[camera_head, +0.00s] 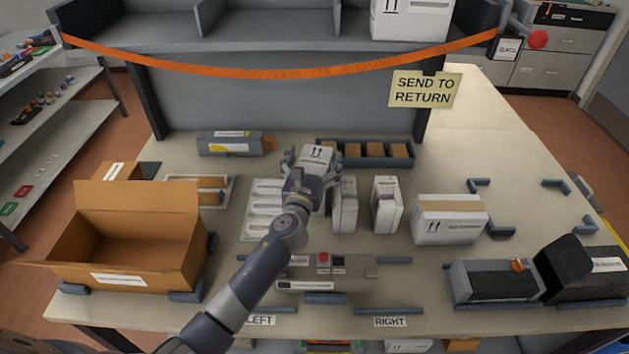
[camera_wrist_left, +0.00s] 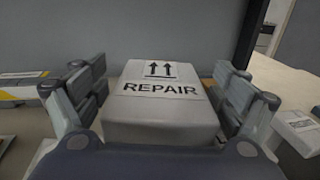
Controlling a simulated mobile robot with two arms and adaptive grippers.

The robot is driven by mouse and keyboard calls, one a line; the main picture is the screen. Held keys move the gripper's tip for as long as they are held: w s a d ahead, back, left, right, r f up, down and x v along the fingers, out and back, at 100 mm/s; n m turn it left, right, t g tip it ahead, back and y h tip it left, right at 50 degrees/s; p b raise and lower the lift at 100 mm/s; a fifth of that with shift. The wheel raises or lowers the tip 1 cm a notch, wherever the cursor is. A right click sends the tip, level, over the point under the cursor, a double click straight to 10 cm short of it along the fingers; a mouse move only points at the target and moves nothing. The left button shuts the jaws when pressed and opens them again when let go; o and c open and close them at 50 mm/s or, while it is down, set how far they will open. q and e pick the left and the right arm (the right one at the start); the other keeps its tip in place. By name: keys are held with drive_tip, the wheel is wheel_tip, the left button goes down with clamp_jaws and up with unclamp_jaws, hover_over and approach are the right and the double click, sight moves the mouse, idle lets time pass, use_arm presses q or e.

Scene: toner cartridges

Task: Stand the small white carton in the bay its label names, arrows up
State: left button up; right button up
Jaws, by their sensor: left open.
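The small white carton (camera_head: 317,156) is near the back middle of the table in the head view. In the left wrist view the carton (camera_wrist_left: 160,110) shows a REPAIR label and two black arrows pointing away from my gripper. My left gripper (camera_head: 314,160) is open, with its fingers (camera_wrist_left: 160,92) on either side of the carton and visible gaps between. What the carton rests on is hidden. The shelf bays (camera_head: 270,25) stand at the back; their labels are not visible. My right gripper is not in view.
An orange strap (camera_head: 280,71) hangs across the bays, with a SEND TO RETURN sign (camera_head: 425,90) below. A larger white carton (camera_head: 412,22) occupies the right bay. White cartons (camera_head: 386,205) stand right of my gripper, a grey cartridge (camera_head: 230,143) left. An open brown box (camera_head: 130,240) is at left.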

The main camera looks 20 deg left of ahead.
use_arm(q)
drive_tip(key=c, duration=2.1)
drive_tip(key=shift+o, duration=0.2)
drive_tip(key=shift+r, duration=0.2)
